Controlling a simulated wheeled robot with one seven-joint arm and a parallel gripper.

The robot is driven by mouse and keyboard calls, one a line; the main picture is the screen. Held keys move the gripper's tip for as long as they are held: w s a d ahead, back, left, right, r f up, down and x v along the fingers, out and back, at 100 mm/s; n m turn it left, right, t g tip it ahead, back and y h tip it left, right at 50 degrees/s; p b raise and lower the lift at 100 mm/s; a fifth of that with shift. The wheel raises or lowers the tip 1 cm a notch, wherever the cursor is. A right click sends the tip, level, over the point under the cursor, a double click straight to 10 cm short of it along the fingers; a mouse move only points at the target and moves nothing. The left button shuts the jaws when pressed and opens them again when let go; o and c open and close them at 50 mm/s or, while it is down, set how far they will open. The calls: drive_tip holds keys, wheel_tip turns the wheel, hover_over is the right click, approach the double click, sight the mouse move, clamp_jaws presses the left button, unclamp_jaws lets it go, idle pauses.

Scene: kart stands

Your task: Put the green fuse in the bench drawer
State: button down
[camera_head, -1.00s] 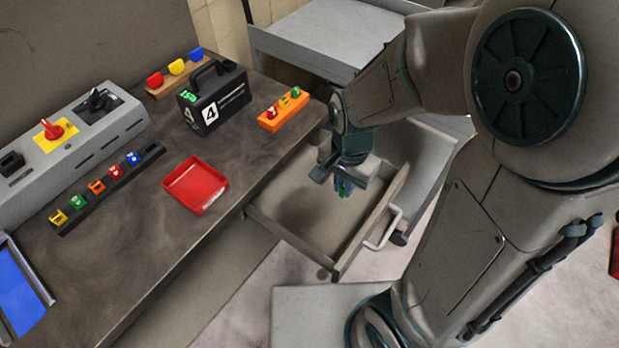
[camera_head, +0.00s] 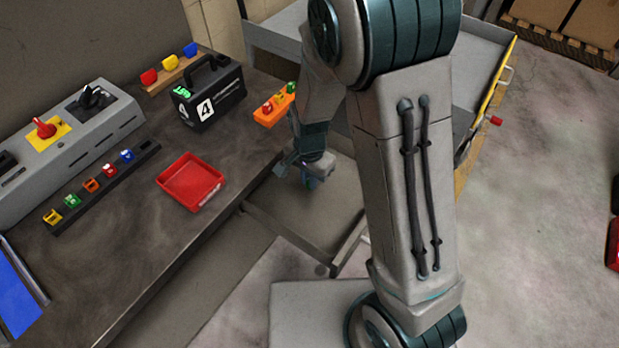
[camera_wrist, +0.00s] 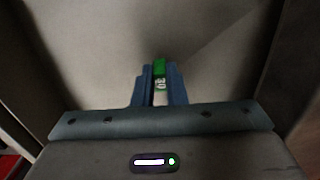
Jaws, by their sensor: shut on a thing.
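The green fuse (camera_wrist: 160,68) is held between the blue fingers of my gripper (camera_wrist: 160,85) in the wrist view. My gripper is shut on it. In the head view my gripper (camera_head: 311,181) is over the open bench drawer (camera_head: 262,229), near its back part. The drawer floor fills most of the wrist view (camera_wrist: 95,45), with a wall at each side. In the head view the fuse is mostly hidden by the gripper, and my arm covers the drawer's right side. I cannot tell whether the fuse touches the drawer floor.
A red tray (camera_head: 191,181) lies on the bench, left of the drawer. A black rail (camera_head: 104,188) holds several coloured fuses. An orange block (camera_head: 274,106) with small coloured pieces sits near the bench edge. A black case (camera_head: 212,95) marked 4 stands behind.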

drive_tip(key=shift+f, duration=0.25)
drive_tip(key=shift+f, duration=0.15)
drive_tip(key=c, duration=1.5)
unclamp_jaws()
drive_tip(key=shift+r, duration=0.2)
wheel_tip(320, 180, up, 12)
drive_tip(key=p, duration=0.1)
drive_tip(key=s+d+r+n+t, duration=0.1)
drive_tip(key=s+d+r+n, duration=0.1)
drive_tip(key=s+d+r, duration=0.1)
drive_tip(key=s+d+r+n+t, duration=0.1)
drive_tip(key=s+d+r+n, duration=0.2)
drive_tip(key=s+d, duration=0.2)
drive_tip(key=s+d+r+n, duration=0.2)
drive_tip(key=s+d+r, duration=0.1)
drive_tip(key=s+d, duration=0.1)
drive_tip(key=shift+d+r+t, duration=0.3)
drive_tip(key=shift+r+t, duration=0.1)
